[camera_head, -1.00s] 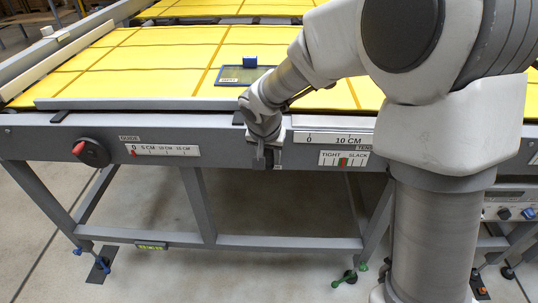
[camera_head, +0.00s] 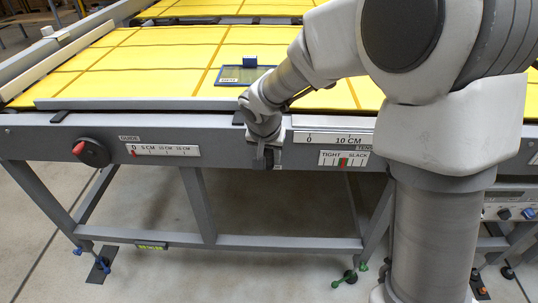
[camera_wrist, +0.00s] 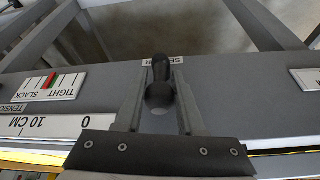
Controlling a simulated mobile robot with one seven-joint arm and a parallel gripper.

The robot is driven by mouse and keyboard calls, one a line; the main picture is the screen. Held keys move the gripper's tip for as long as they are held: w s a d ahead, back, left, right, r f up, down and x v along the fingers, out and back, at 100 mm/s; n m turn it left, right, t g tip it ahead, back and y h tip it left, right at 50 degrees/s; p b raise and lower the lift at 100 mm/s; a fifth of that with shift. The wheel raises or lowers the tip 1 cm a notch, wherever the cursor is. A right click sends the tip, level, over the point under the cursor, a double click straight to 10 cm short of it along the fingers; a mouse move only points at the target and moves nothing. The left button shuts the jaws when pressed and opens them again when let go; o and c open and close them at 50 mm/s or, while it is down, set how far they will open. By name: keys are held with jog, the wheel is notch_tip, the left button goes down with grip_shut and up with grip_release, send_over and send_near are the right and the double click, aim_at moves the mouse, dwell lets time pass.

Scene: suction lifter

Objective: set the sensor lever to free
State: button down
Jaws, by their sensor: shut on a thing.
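The sensor lever (camera_wrist: 160,92) is a black stick with a round knob on the front rail of the table. It sits between the two grey fingers of my gripper (camera_wrist: 159,75) in the wrist view. My gripper is shut on it. The white sensor label (camera_wrist: 177,60) behind the lever is partly covered by lever and fingers, and I cannot read any position marks. In the head view my gripper (camera_head: 268,157) is at the front rail, and it hides the lever.
The black guide knob (camera_head: 92,152) and its scale (camera_head: 162,150) are left on the rail. The tight/slack tension scale (camera_head: 343,158) is just right of my gripper. A blue-framed plate (camera_head: 240,75) lies on the yellow table surface. The floor below the rail is open between the table legs.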

jog(key=shift+f, duration=0.1)
jog(key=b, duration=0.1)
jog(key=h+b, duration=0.1)
jog(key=b, duration=0.1)
jog(key=shift+a+f, duration=0.2)
jog(key=shift+a, duration=0.2)
jog(key=shift+a+f+n+t+h+b, duration=0.25)
jog(key=shift+a+f+n+h+b, duration=0.35)
jog(key=shift+h, duration=1.65)
jog(key=shift+a+f+n+t+h+b, duration=0.2)
jog(key=shift+a+f+n+h+b, duration=0.3)
jog(key=shift+h, duration=1.8)
jog(key=shift+a+f+n+t+h+b, duration=0.35)
jog(key=shift+a+n+h+b, duration=0.4)
jog(key=shift+h, duration=1.5)
jog(key=shift+d+f+h, duration=0.1)
jog(key=shift+d+h, duration=0.05)
jog(key=shift+h, duration=0.15)
jog(key=c, duration=0.5)
grip_release()
